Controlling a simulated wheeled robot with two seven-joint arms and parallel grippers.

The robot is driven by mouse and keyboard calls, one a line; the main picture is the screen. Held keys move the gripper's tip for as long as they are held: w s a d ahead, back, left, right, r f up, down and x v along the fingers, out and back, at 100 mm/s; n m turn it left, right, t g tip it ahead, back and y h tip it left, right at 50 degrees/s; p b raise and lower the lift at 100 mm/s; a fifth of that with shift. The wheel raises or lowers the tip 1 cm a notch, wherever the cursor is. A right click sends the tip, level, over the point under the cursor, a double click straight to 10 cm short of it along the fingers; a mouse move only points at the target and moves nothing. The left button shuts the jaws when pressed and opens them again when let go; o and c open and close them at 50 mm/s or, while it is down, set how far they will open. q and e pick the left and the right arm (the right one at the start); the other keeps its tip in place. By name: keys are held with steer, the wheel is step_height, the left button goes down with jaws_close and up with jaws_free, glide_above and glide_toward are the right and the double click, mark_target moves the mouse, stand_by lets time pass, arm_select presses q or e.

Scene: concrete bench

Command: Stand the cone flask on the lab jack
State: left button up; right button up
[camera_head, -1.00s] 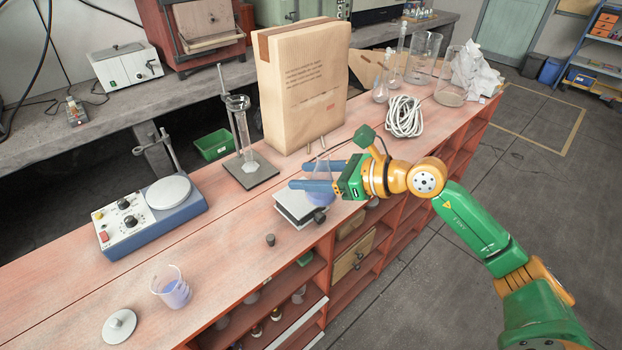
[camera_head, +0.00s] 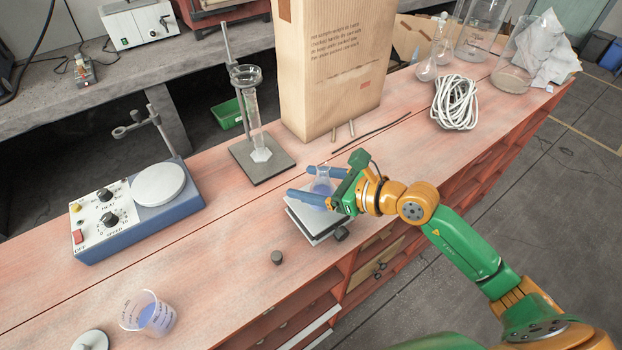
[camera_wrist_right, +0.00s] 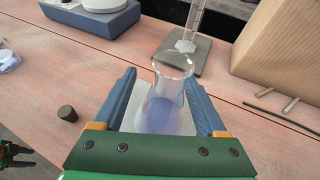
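The cone flask (camera_head: 321,187) is clear glass with blue liquid and stands upright, its base appearing to rest on the plate of the lab jack (camera_head: 316,226). In the right wrist view the flask (camera_wrist_right: 168,100) is between the two blue fingers, and a pale bit of the jack plate (camera_wrist_right: 128,120) shows beside it. My right gripper (camera_head: 300,181) is open around the flask, with a finger on each side and gaps visible between glass and fingers. The lower flask is partly hidden by the near finger and gripper body.
A dark stopper (camera_head: 277,258) lies left of the jack. A stand with a glass cylinder (camera_head: 256,120), a large paper bag (camera_head: 335,75) and a hotplate stirrer (camera_head: 140,210) stand around. A beaker (camera_head: 148,314) is front left; a white cable coil (camera_head: 455,103) is right.

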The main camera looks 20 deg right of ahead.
steer(key=shift+s+a+r, duration=0.15)
steer(key=shift+a, duration=0.05)
steer(key=shift+d, duration=0.2)
steer(key=shift+s+d, duration=0.1)
steer(key=shift+d, duration=0.2)
steer(key=b+v, duration=0.3)
steer(key=v, duration=0.8)
steer(key=shift+r+b, duration=0.2)
steer(key=shift+b, duration=0.2)
steer(key=shift+s, duration=0.1)
